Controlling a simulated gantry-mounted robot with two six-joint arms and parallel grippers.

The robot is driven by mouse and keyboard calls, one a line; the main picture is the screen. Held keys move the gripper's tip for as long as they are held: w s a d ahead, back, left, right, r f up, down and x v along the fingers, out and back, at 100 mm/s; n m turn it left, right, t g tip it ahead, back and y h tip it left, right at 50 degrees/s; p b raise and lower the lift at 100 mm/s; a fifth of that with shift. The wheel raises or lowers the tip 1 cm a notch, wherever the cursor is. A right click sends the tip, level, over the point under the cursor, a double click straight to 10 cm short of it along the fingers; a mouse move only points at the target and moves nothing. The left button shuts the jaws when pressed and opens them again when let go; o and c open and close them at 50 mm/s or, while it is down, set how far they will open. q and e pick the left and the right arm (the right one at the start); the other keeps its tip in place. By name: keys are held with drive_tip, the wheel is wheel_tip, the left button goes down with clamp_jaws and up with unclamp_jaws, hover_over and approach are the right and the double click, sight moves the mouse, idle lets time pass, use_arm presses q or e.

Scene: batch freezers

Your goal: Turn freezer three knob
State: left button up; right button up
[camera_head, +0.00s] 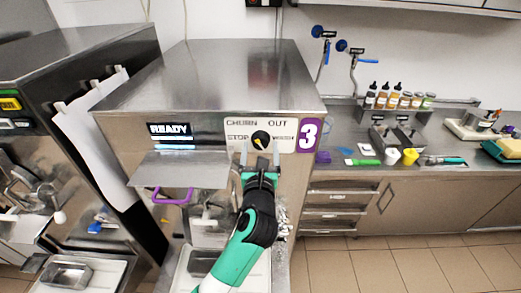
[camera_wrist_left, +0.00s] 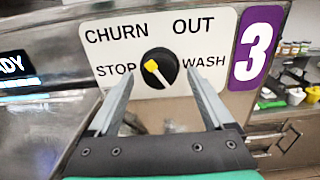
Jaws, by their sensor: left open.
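The freezer three knob (camera_head: 261,139) is a black dial with a yellow pointer on a white plate marked CHURN, OUT, STOP and WASH. In the left wrist view the knob (camera_wrist_left: 160,68) has its pointer tilted toward the upper left, its wide yellow end near the centre-left. A purple label with a 3 (camera_head: 308,136) is right of the plate. Contact cannot be told. My right gripper is not in view.
The freezer's display (camera_head: 170,129) reads READY, with a metal shelf (camera_head: 180,168) and purple handle (camera_head: 173,196) below. Another freezer (camera_head: 75,60) stands left. A counter (camera_head: 450,165) with bottles (camera_head: 395,97) and cups is at right; floor is clear below.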

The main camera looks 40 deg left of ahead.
use_arm(q)
drive_tip(key=shift+w+a, duration=0.1)
clamp_jaws()
drive_tip(key=shift+r+m+p, duration=0.15)
drive_tip(key=shift+m+p, duration=0.15)
drive_tip(key=shift+p, duration=0.45)
drive_tip(key=m+p, duration=0.8)
drive_tip(key=p, duration=0.5)
drive_tip(key=shift+r+m, duration=0.1)
drive_tip(key=shift+m, duration=0.2)
drive_tip(key=shift+f+m+p, duration=0.2)
drive_tip(key=shift+m+p, duration=0.85)
drive_tip(key=shift+m, duration=0.25)
unclamp_jaws()
